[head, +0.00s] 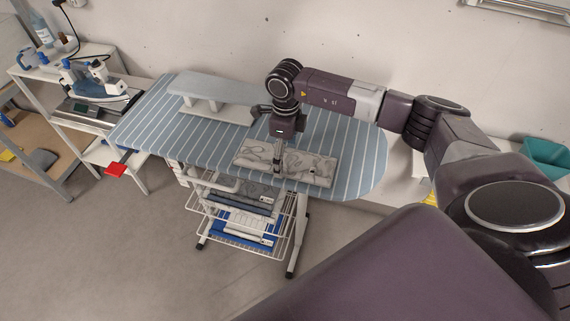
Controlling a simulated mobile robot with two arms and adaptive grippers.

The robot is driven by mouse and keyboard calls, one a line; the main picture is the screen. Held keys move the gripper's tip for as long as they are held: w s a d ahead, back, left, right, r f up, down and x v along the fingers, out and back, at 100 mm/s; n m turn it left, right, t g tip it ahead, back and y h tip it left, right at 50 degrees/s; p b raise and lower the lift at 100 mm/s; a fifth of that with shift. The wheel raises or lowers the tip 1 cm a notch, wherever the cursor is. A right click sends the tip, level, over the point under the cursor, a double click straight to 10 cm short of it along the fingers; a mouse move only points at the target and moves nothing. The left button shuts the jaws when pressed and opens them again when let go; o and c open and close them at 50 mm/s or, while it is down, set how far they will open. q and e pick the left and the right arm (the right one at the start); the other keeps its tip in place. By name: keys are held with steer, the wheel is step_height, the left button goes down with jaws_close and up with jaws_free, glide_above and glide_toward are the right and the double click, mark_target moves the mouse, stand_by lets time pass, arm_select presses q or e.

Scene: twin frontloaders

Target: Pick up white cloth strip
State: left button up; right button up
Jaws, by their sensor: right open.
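A white cloth strip (312,168) with a grey swirling pattern lies flat near the front edge of the blue striped ironing board (358,160). My right gripper (277,170) points down over the left-middle part of the strip. It is open, with its fingertips at or just above the cloth; I cannot tell whether they touch it. The gripper hides a small part of the strip. My left gripper is not in view.
A small padded sleeve board (220,90) stands on the ironing board, left of my gripper. A wire rack (245,225) with folded cloths hangs below. A shelf (95,123) with an iron (95,80) stands at left. A teal bin (545,155) is at far right.

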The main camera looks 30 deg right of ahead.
steer(key=c, duration=2)
jaws_close()
